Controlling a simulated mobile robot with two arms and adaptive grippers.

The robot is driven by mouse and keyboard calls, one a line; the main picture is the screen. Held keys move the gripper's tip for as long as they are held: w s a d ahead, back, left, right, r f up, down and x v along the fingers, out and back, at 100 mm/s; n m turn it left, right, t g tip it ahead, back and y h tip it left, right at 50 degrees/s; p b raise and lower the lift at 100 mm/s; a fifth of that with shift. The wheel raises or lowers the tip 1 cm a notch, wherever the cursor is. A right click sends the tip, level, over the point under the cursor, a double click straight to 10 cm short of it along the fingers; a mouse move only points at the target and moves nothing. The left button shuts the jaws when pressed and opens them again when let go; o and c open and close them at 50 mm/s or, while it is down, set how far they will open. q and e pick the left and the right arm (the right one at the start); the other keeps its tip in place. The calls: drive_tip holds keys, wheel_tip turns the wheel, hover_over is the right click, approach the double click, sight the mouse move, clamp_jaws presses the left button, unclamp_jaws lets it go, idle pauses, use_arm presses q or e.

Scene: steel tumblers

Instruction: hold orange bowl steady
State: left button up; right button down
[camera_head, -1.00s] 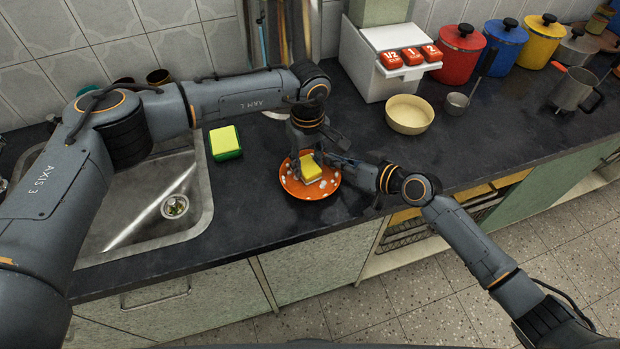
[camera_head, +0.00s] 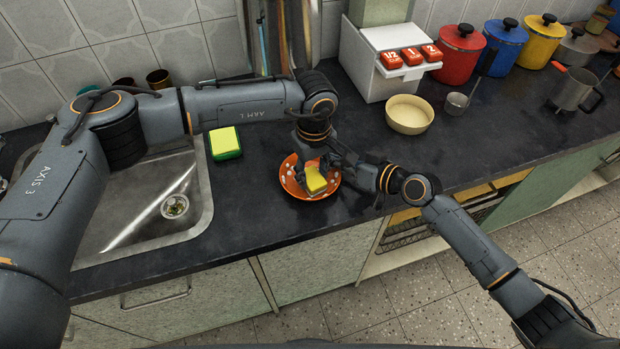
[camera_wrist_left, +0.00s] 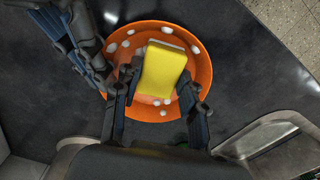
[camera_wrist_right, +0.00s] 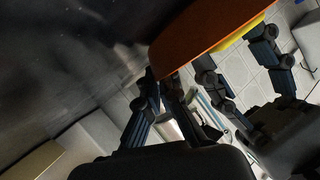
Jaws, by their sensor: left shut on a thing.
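The orange bowl (camera_head: 291,186), with white blobs inside, stands on the dark counter near its front edge. My left gripper (camera_wrist_left: 156,90) is shut on a yellow sponge (camera_head: 316,180), its fingers on two opposite sides, over the bowl. The sponge is tilted; it also shows in the left wrist view (camera_wrist_left: 163,70). My right gripper (camera_wrist_right: 163,82) is at the bowl's rim, and the rim (camera_wrist_right: 185,52) runs between its close fingertips in the right wrist view. The contact is dark there and partly hidden in the head view.
A yellow and green sponge (camera_head: 225,142) lies on the counter by the sink (camera_head: 150,215). A cream bowl (camera_head: 409,114), a small metal cup (camera_head: 456,103) and a white box with red buttons (camera_head: 375,65) stand to the right. Counter between is free.

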idle(0.3)
use_arm(q)
drive_tip(key=shift+w+a+f, duration=0.1)
drive_tip(key=shift+w+a, duration=0.2)
drive_tip(key=shift+w, duration=0.55)
drive_tip(key=shift+w+a, duration=0.3)
drive_tip(key=shift+w, duration=0.5)
drive_tip(key=shift+s+d, duration=0.35)
drive_tip(key=shift+s, duration=0.5)
drive_tip(key=shift+s+d, duration=0.3)
drive_tip(key=shift+s, duration=0.55)
drive_tip(key=shift+r, duration=3.5)
